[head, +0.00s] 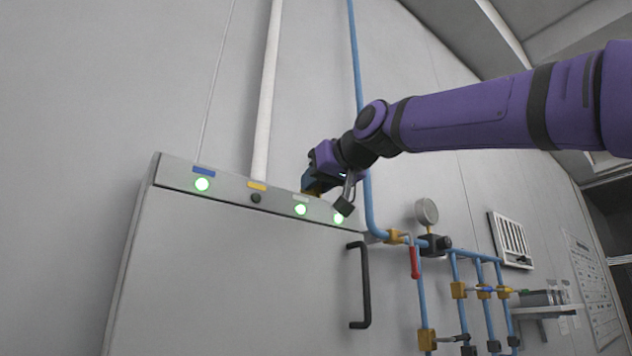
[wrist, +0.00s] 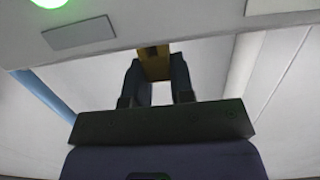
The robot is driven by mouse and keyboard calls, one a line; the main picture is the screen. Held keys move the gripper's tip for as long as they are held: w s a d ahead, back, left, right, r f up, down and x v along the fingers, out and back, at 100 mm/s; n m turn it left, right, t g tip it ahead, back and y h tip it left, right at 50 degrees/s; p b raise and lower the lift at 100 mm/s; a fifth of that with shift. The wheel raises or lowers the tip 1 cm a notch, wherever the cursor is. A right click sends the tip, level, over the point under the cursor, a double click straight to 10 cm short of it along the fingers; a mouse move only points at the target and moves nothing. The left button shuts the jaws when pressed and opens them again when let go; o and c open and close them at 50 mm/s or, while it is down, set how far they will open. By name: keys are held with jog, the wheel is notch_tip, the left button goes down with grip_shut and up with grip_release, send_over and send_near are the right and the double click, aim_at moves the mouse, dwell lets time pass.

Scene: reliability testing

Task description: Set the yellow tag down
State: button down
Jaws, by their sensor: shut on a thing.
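My gripper (wrist: 157,92) is shut on the yellow tag (wrist: 154,64), which shows as a small dull-yellow block between the fingertips in the wrist view. In the head view my gripper (head: 312,184) is at the top edge of the grey cabinet (head: 230,270), near its right end. I cannot tell whether the tag touches the cabinet.
Blue pipes (head: 423,300) with valves and a gauge (head: 427,211) stand to the right.

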jog(key=shift+f, duration=0.1)
jog(key=c, duration=1)
grip_release()
jog(key=shift+s+d+r, duration=0.1)
jog(key=shift+r, duration=0.1)
jog(key=v, duration=1.1)
jog(key=shift+s+d+f, duration=0.1)
jog(key=shift+s+d, duration=0.1)
jog(key=shift+s, duration=0.1)
